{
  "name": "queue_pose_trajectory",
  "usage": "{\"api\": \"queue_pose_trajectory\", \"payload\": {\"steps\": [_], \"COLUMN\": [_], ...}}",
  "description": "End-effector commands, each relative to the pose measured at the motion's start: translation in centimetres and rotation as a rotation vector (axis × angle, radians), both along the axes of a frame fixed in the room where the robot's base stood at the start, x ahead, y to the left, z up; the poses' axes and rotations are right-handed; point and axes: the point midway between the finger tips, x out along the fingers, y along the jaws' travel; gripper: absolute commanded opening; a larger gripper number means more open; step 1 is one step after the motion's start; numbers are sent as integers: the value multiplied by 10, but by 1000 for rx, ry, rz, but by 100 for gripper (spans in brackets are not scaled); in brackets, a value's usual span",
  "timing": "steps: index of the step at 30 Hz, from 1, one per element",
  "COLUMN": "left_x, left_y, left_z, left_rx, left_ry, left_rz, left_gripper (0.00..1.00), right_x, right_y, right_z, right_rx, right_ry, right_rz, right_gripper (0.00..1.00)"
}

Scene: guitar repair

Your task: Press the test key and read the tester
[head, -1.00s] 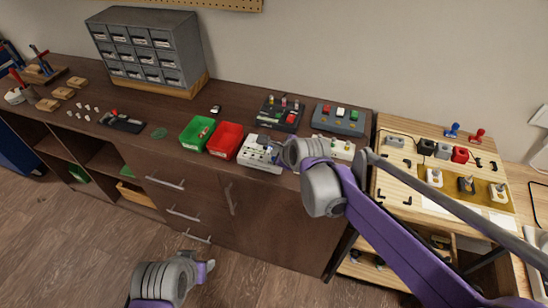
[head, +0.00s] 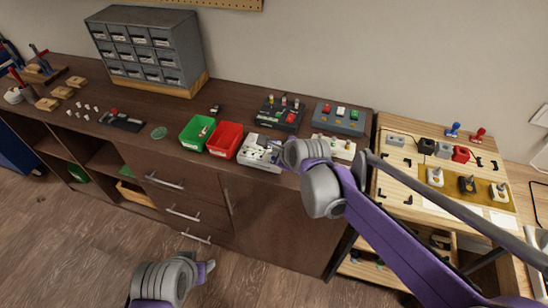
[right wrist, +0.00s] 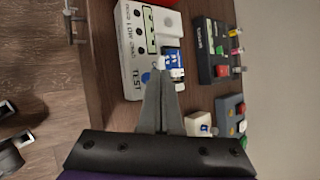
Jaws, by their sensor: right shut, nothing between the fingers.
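The tester is a white box (head: 254,155) on the front of the brown bench, right of the red bin. In the right wrist view the tester (right wrist: 132,60) shows TEST lettering, a small display (right wrist: 151,30) and a blue part (right wrist: 175,64) beside my fingers. The display's reading is too small to make out. My right gripper (right wrist: 161,76) is shut and empty, with its fingertips over the tester by the lettering. They hide the spot under them; I cannot tell whether they touch the key. My left gripper (head: 206,269) is low before the bench; its fingers are unclear.
Green (head: 195,133) and red (head: 225,140) bins stand left of the tester. A dark box with coloured knobs (head: 279,113) and a grey box with coloured buttons (head: 340,118) stand behind. A wooden fixture table (head: 400,180) is at the right. Floor before the drawers is free.

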Motion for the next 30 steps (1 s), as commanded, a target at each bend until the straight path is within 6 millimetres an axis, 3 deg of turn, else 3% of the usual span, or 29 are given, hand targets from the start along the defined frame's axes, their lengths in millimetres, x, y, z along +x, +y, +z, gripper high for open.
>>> {"api": "queue_pose_trajectory", "payload": {"steps": [30], "left_x": [-1], "left_y": [0], "left_z": [-6], "left_rx": [0], "left_ry": [2], "left_rz": [0], "left_gripper": [50], "right_x": [0], "right_y": [0], "right_z": [-9], "right_rx": [0], "right_ry": [0], "right_rz": [0], "right_gripper": [0]}}
